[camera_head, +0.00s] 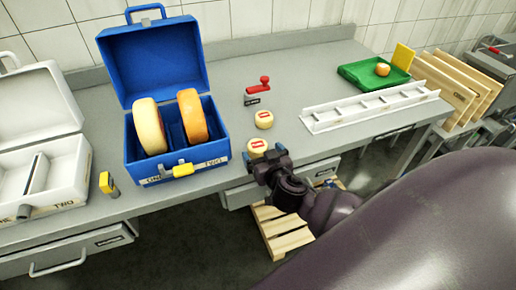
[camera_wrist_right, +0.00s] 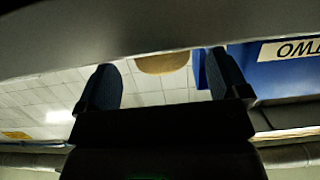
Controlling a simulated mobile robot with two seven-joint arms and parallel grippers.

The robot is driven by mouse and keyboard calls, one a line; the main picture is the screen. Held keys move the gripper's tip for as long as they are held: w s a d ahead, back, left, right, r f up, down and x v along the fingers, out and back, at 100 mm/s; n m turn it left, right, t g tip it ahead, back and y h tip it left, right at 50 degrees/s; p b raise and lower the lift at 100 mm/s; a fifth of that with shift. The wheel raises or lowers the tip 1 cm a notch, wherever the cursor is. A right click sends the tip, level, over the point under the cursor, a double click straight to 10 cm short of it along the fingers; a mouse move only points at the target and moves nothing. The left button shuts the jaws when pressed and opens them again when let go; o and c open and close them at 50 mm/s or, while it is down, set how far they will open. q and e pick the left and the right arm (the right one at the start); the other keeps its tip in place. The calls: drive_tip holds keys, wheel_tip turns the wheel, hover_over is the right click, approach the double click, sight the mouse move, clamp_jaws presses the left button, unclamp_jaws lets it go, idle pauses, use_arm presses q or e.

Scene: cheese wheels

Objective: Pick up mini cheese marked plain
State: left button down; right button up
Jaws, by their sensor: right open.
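Two small pale round cheeses with red labels lie on the grey counter: a far one (camera_head: 264,119) and a near one (camera_head: 257,147). The label words are too small to read, so I cannot tell which is marked plain. My right gripper (camera_head: 266,155) is open at the counter's front edge, its blue-tipped fingers just in front of and around the near side of the near cheese. In the right wrist view, part of a tan cheese (camera_wrist_right: 162,63) shows between the two open fingers, with nothing held. My left gripper is not in view.
An open blue case (camera_head: 135,125) with two large cheese wheels stands left of the gripper. A white case (camera_head: 75,165) is farther left. A red handle (camera_head: 264,87), a white divided rack (camera_head: 365,108) and a green tray (camera_head: 350,75) are behind and right.

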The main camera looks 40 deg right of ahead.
sight(261, 151)
drive_tip(key=x, duration=0.3)
drive_tip(key=shift+w+r, duration=0.1)
drive_tip(key=shift+w, duration=0.1)
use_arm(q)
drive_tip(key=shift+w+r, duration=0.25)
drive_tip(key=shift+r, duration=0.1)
use_arm(e)
drive_tip(key=shift+w, duration=0.25)
drive_tip(key=c, duration=1)
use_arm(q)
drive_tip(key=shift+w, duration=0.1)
use_arm(e)
drive_tip(key=shift+c, duration=0.2)
